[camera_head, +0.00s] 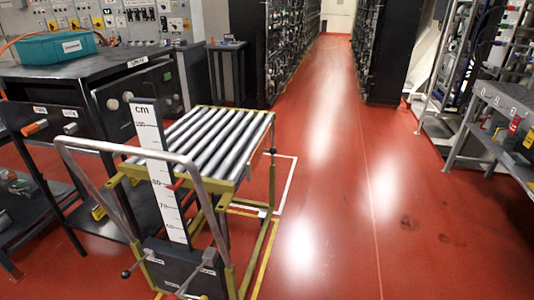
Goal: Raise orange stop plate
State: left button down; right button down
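I cannot make out an orange stop plate in the head view. A roller lift cart (264,122) with a yellow-green frame and grey rollers stands at left centre. A white upright scale (158,180) marked "cm" stands at its front, with a small red pointer (175,185) beside it. A bent grey push bar (110,148) passes in front of the scale. Below is a dark box (178,272) with knobbed levers and small labels, too small to read. Neither of my grippers shows in the view.
A dark bench (60,82) with a teal bin (54,48) stands at left. An orange-tipped handle (36,127) sticks out of a black panel. Black racks line an aisle at the back. A grey shelf (505,103) stands at right. The red floor (340,210) right of the cart is clear.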

aim_at(261, 148)
jog(key=i+l, duration=0.45)
jog(key=i+l+u, duration=0.15)
jog(key=i+l, duration=0.25)
jog(key=l, duration=0.2)
